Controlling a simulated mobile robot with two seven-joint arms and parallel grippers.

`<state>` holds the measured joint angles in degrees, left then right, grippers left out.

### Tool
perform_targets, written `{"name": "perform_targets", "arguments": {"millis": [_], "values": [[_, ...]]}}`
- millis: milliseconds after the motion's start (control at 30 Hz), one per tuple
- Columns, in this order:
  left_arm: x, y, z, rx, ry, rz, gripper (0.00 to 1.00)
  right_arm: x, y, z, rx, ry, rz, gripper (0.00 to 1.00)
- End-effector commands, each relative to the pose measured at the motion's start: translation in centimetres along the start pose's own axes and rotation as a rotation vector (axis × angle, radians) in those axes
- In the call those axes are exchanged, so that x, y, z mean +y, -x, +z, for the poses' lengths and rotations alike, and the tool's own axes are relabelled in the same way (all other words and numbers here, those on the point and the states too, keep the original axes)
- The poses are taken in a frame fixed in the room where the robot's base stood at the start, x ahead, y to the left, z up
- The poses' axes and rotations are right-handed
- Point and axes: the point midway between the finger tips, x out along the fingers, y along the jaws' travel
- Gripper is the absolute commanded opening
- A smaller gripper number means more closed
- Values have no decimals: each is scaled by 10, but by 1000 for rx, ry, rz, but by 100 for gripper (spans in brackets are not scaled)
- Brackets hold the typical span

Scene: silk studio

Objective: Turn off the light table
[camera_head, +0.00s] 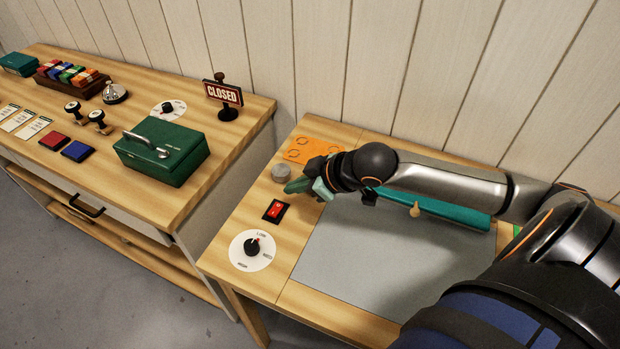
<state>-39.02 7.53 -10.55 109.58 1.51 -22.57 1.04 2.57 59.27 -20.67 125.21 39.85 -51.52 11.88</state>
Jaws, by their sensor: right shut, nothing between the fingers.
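The light table (285,291) is a wooden table with a large grey panel (385,265) set in its top. The panel looks grey and unlit. A red rocker switch (276,211) in a black frame sits on the wood left of the panel. A white dial (252,250) with a black knob is in front of the switch. My right gripper (300,187) is behind the switch, a little to its right, with its fingers shut and pointing left. It is apart from the switch and beside a grey round knob (281,172). My left gripper is not in view.
A teal roll (440,207) lies along the panel's back edge, partly behind my right arm. An orange sheet (311,150) lies at the back left corner. A counter at left holds a green cash box (161,152) and a CLOSED sign (222,94). A gap separates the two tables.

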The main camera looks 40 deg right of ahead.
Motion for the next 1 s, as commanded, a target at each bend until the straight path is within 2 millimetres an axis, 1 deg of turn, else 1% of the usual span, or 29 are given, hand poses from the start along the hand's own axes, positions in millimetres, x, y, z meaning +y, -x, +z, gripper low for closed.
{"name": "perform_targets", "arguments": {"millis": [33, 100, 200, 333, 533, 1000], "values": [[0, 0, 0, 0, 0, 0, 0, 2, 9, 2, -5, 2, 2, 0], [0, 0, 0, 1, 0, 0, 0, 4, 19, 2, -5, 4, 2, 0], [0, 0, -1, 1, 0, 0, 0, 6, 30, 3, -5, 0, 2, 0], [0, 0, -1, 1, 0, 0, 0, 7, 39, 2, -2, -1, 1, 0], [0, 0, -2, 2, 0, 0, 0, 8, 44, 1, -1, 0, -1, 0], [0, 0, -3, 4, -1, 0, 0, 8, 44, 1, 0, -1, -1, 0]]}}
